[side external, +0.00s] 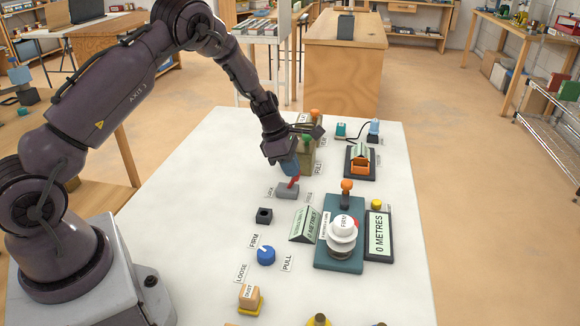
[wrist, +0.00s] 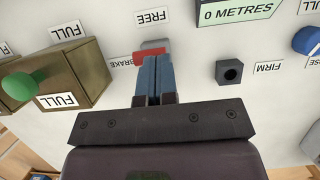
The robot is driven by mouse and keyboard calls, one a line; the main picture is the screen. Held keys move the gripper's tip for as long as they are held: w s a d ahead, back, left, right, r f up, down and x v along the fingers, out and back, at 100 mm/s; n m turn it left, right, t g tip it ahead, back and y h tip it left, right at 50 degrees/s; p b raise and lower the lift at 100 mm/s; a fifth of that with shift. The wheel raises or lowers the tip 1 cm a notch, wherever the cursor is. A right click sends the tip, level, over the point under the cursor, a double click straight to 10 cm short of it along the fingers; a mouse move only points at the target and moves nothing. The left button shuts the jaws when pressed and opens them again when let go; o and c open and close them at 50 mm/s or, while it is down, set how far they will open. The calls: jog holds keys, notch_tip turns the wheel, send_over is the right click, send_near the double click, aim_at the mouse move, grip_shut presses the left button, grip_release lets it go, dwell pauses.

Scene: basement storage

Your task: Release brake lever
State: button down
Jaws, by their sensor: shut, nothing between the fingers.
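The brake lever is a small red lever (side external: 294,182) on a grey base (side external: 287,192) on the white table. In the wrist view its red part (wrist: 148,56) lies just past my fingertips, beside a label reading BRAKE (wrist: 120,63). A FREE label (wrist: 152,17) lies on the far side of it. My gripper (side external: 290,170) points down at the lever with its blue fingers shut together and empty. In the wrist view the fingertips (wrist: 155,62) overlap the red part; I cannot tell whether they touch it. The fingers hide part of the lever.
An olive box with a green knob (wrist: 18,87) stands close beside my gripper. A black square socket (side external: 264,215), a blue knob (side external: 266,255), a 0 METRES display (side external: 380,235) and a white-topped device (side external: 342,238) stand nearer the camera. The table's left part (side external: 205,215) is bare.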

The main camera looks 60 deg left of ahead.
jog(key=v, duration=1.3)
jog(key=shift+r, duration=0.1)
